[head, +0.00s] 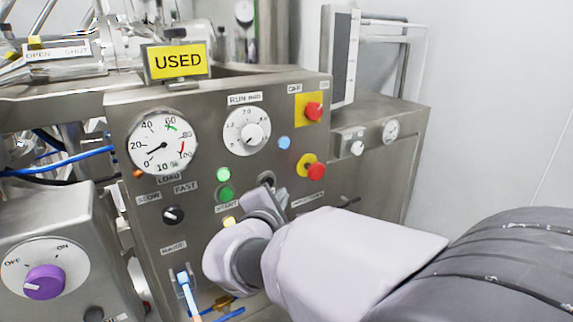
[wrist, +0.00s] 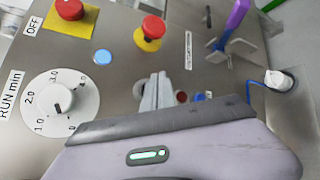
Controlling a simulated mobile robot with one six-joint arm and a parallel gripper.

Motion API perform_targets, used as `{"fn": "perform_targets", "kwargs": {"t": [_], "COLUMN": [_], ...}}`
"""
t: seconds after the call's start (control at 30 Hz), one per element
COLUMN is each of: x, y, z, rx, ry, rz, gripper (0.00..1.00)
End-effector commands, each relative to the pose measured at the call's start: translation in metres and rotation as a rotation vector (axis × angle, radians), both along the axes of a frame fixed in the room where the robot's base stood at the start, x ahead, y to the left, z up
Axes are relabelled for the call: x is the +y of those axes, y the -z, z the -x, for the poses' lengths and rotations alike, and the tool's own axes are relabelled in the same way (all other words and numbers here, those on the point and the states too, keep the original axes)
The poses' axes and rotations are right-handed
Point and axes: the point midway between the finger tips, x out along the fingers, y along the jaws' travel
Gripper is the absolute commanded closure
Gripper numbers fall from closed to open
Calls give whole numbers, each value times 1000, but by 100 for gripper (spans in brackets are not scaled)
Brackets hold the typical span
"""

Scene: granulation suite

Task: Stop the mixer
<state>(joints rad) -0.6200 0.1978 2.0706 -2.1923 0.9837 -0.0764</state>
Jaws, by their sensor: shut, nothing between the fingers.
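My gripper (head: 268,193) is shut and empty in front of the steel control panel (head: 190,250), just right of the green button (head: 225,192). Its pale fingers (wrist: 156,92) also show in the wrist view, with a small dark red button (wrist: 181,97) beside them. I cannot tell whether they touch the panel. A red button on a square yellow plate (head: 313,111) has an OFF label; it is at the top in the wrist view (wrist: 68,9). Below it in the head view is a red mushroom button on a yellow ring (head: 314,170), also in the wrist view (wrist: 151,31).
The RUN min dial (head: 252,134), load gauge (head: 163,146), blue lamp (head: 284,142), green lamp (head: 223,174) and SLOW/FAST knob (head: 173,215) share the panel. A purple OFF/ON knob (head: 44,282) stands left. A yellow USED sign (head: 177,61) sits on top. My forearm covers the lower right.

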Motion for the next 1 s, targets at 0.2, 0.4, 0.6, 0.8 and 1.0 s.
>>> {"fn": "perform_targets", "kwargs": {"t": [0.2, 0.4, 0.6, 0.8, 1.0], "x": [12, 16, 15, 15, 15], "y": [1, 0, 0, 0, 0], "z": [-18, -23, -23, -23, -23], "rx": [1, 1, 0, 0, 0], "ry": [-1, -1, -1, 0, 0], "rz": [1, 1, 0, 0, 0], "gripper": [100, 100, 100, 100, 100]}}
